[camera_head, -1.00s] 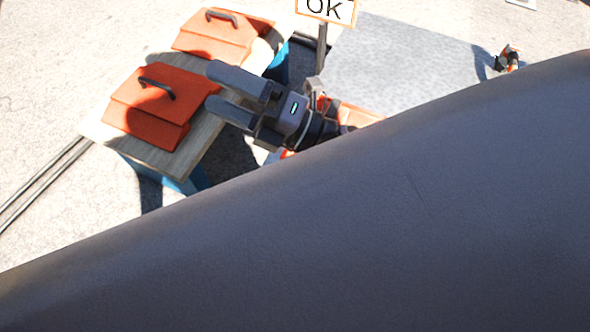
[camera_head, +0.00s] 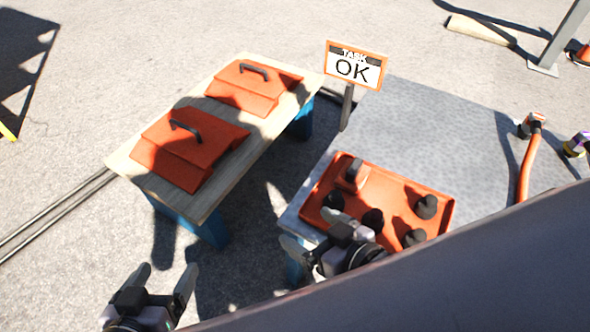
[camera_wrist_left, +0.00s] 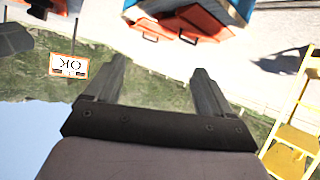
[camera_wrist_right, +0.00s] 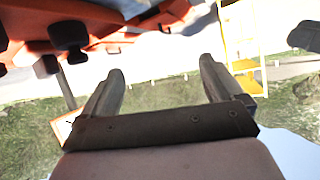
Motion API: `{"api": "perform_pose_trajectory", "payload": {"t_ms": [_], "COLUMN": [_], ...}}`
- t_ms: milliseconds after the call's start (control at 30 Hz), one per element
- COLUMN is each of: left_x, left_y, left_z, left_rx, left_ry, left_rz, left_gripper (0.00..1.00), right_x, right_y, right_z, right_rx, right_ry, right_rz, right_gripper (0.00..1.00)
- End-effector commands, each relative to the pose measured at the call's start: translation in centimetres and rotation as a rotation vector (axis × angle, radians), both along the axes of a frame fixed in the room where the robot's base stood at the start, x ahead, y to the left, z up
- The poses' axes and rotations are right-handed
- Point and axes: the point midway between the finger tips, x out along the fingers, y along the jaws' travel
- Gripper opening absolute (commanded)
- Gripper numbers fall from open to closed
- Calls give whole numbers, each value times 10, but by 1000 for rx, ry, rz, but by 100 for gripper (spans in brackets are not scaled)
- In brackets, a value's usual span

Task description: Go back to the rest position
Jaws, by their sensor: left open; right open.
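My left gripper (camera_head: 165,274) is open and empty in the head view, low on the left and in front of the wooden table. Its two spread fingers also show in the left wrist view (camera_wrist_left: 159,66). My right gripper (camera_head: 312,232) is open with nothing between its fingers, at the near left edge of an orange tray (camera_head: 318,188). Its fingers also show apart in the right wrist view (camera_wrist_right: 163,66). A large dark surface hides the lower right of the head view.
Two orange toolboxes (camera_head: 186,147) with dark handles stand on the wooden table (camera_head: 205,192). A sign (camera_head: 355,66) reads "TASK OK". The tray, with several black knobs, lies on a grey table (camera_head: 430,130). An orange cable-like piece (camera_head: 527,165) is at right. Open ground lies left.

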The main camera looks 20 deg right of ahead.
Motion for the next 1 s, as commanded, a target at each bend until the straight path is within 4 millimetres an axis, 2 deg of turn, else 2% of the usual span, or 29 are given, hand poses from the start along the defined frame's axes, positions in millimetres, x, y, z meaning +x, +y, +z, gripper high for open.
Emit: {"api": "perform_pose_trajectory", "payload": {"t_ms": [200,700,1000], "left_x": [-3,-19,-33], "left_y": [10,45,65], "left_z": [36,109,142], "left_rx": [21,95,132], "left_ry": [23,90,126], "left_rz": [24,92,124], "left_gripper": [83,83,83], "right_x": [-3,-19,-33], "right_y": [-10,-45,-65], "right_z": [36,108,140], "right_rx": [-23,-96,-135], "right_ry": [23,91,128], "right_rz": [-22,-91,-123], "right_gripper": [94,94,94]}}
